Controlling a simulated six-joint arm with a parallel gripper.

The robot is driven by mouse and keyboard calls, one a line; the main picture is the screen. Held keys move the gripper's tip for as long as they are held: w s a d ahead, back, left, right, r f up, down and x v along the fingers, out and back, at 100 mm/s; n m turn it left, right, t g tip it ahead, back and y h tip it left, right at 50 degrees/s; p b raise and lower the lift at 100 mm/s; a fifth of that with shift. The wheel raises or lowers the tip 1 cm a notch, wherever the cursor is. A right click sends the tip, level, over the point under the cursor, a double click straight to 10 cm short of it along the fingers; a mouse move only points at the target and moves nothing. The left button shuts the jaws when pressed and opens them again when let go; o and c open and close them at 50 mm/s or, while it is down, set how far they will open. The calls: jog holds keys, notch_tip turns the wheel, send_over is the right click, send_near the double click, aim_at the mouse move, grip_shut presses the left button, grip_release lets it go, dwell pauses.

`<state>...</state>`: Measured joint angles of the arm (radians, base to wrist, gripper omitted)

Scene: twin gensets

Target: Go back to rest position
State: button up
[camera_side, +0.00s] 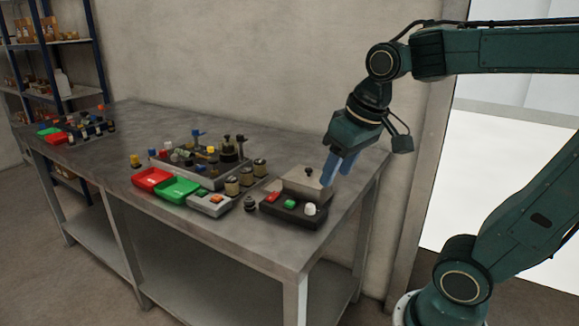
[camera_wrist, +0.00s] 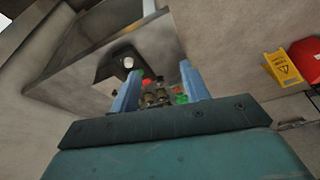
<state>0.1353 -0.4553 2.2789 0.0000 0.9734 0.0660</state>
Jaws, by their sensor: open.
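My gripper (camera_side: 340,169) has blue fingers and hangs above the right end of the grey workbench (camera_side: 255,238), just beside and over the control box. In the wrist view my gripper (camera_wrist: 158,92) shows its two blue fingers spread apart with nothing between them. The dark control box (camera_side: 293,212) has a red, a green and a white control on its front. From the side view I cannot tell whether a finger touches the box's grey top. The controls also appear beyond the fingers in the wrist view, small and blurred.
A red tray (camera_side: 152,179) and a green tray (camera_side: 177,189) lie near the bench front. Behind them stands a genset panel (camera_side: 205,160) with several valves and knobs. A similar set (camera_side: 80,129) is at the far left. A yellow sign (camera_wrist: 283,67) stands on the floor.

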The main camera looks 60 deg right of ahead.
jog(key=s+a+f+n+t, duration=0.1)
jog(key=s+a+f+n, duration=0.1)
jog(key=s, duration=0.4)
jog(key=shift+a+t+y, duration=0.3)
jog(key=shift+a, duration=0.35)
